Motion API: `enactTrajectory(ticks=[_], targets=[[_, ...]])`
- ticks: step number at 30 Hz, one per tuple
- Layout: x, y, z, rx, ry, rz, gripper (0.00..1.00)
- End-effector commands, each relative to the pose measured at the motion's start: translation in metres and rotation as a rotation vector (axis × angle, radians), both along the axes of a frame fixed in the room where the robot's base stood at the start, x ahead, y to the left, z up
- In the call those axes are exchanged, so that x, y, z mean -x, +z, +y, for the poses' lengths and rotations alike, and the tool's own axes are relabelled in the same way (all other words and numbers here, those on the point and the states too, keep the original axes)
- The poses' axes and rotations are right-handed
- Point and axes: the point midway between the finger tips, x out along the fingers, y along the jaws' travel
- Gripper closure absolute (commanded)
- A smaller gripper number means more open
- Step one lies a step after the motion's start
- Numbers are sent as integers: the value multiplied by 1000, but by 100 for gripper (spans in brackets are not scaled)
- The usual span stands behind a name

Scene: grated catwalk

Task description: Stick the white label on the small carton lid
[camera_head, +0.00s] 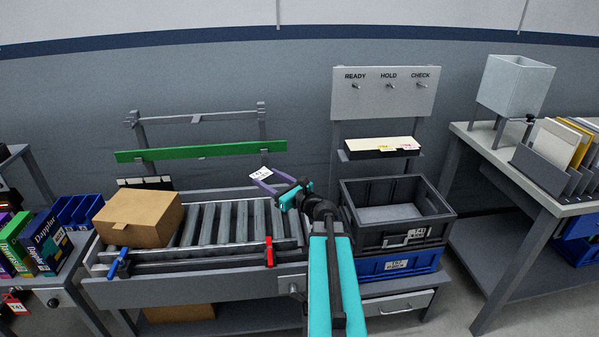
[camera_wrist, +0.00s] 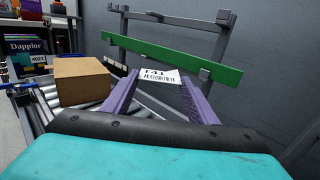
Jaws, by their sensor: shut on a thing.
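The white label (camera_head: 261,172), printed with T41 and a barcode, is held at the tips of my gripper (camera_head: 268,180). In the wrist view the label (camera_wrist: 158,77) spans between the two purple fingers (camera_wrist: 160,90). The small brown carton (camera_head: 138,218) sits on the left end of the roller conveyor, its lid facing up. It also shows in the wrist view (camera_wrist: 83,82), left of the fingers. My gripper is up and to the right of the carton, over the back of the rollers, and apart from it.
A green bar (camera_head: 200,151) on a grey frame stands behind the rollers (camera_head: 225,222). A red stop (camera_head: 269,251) and a blue stop (camera_head: 119,262) are on the front rail. A black crate (camera_head: 400,232) stands right, on a blue crate (camera_head: 398,264). Boxes (camera_head: 42,240) are far left.

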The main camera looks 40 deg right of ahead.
Motion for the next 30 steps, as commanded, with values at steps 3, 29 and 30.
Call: enactTrajectory(ticks=[3, 29, 30], targets=[[-13, -4, 47, 0, 102, 0, 67], [-4, -30, 361, -15, 838, 14, 67], [-2, -30, 369, -16, 858, 16, 67]])
